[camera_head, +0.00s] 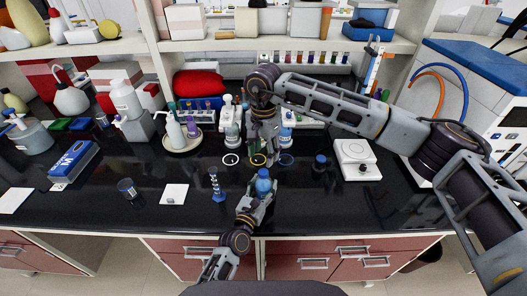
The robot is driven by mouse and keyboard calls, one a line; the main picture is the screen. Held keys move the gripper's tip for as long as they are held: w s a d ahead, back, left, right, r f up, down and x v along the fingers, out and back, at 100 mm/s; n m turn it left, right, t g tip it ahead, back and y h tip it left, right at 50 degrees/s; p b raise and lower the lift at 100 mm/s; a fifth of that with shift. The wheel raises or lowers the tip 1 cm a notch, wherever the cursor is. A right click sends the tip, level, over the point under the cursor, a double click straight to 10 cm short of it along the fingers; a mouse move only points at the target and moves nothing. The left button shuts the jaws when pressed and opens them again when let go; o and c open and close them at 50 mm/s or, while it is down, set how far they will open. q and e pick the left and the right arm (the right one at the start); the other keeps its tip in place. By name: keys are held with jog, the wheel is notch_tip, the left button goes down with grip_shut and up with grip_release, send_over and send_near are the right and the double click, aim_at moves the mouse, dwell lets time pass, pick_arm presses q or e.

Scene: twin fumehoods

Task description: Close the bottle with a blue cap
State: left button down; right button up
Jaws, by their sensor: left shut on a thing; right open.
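My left gripper (259,196) is shut on a small blue bottle (263,186) near the front middle of the black bench. The bottle looks upright; its top is blue, but I cannot tell whether that is a cap seated on it. My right gripper (266,156) is open, pointing down just behind and above the bottle. It is small in view, and I cannot see anything between its fingers.
A dark bottle with a blue top (320,162) and a white balance-like device (356,159) stand to the right. A blue stand (217,187), a white square (173,194) and a beaker (128,188) are left. Shelves with bottles and racks line the back.

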aim_at(264, 172)
jog(key=shift+n, duration=1.6)
jog(key=shift+f, duration=0.15)
jog(key=shift+f, duration=3.9)
grip_shut()
